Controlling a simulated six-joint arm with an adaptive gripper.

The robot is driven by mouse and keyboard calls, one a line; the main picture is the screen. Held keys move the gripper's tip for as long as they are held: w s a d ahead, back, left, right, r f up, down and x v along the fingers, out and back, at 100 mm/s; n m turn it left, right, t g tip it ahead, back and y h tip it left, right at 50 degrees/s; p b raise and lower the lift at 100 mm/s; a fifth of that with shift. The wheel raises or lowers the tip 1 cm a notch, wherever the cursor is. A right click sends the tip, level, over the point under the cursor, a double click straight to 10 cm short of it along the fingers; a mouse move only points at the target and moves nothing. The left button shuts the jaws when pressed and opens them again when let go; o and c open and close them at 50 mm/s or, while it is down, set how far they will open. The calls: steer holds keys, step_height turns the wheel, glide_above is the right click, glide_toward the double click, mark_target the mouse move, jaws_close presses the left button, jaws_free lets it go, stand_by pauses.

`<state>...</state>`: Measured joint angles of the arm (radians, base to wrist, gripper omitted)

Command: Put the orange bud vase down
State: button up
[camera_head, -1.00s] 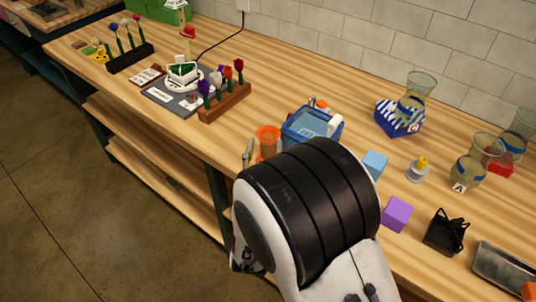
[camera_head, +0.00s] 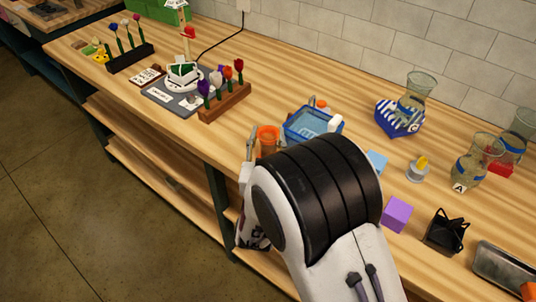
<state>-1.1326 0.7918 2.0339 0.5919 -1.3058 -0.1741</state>
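The orange bud vase (camera_head: 268,136) shows upright near the front edge of the bench, left of the blue bin. Its lower part is hidden behind my arm. A narrow grey part of my gripper (camera_head: 247,146) shows just left of the vase. The rest of the gripper is hidden by my large black and white arm link, so I cannot see whether its fingers touch the vase or whether the vase's base rests on the bench.
A blue bin (camera_head: 299,136) stands close behind the vase. A purple cube (camera_head: 397,214), a light blue cube (camera_head: 377,161) and a black basket (camera_head: 446,231) lie to the right. A wooden flower rack (camera_head: 226,103) stands to the left. Bare bench lies between rack and bin.

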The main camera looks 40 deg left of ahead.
steer(key=shift+w+a, duration=0.15)
steer(key=shift+w, duration=0.15)
jaws_close()
steer(key=shift+r, duration=0.1)
steer(key=shift+r, duration=0.15)
stand_by(0.3)
step_height(320, 180, up, 10)
stand_by(0.7)
stand_by(0.5)
